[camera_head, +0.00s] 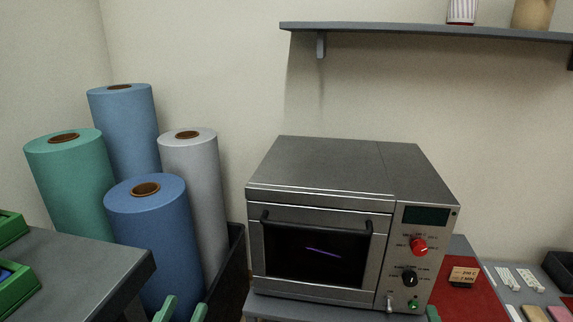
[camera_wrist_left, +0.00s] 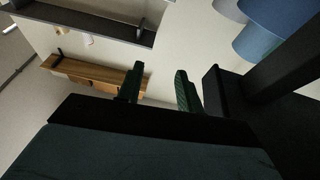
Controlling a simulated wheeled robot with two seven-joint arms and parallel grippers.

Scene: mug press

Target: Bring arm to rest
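The green fingertips of my left gripper (camera_head: 182,312) show at the bottom edge of the head view, left of the oven. They stand apart with nothing between them. In the left wrist view the two fingers of my left gripper (camera_wrist_left: 159,88) are also spread and empty, with the wall and a wooden shelf beyond. A small green tip at the bottom edge, by the oven's lower right corner, looks like part of my right gripper (camera_head: 433,314). The rest of it is out of frame, so its opening cannot be told.
A grey oven (camera_head: 325,165) with its door shut stands at centre right. Several fabric rolls (camera_head: 146,225) stand at the left in a dark bin (camera_head: 233,270). A grey table (camera_head: 85,270) with green trays is at the lower left. A wall shelf (camera_head: 420,31) hangs above.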

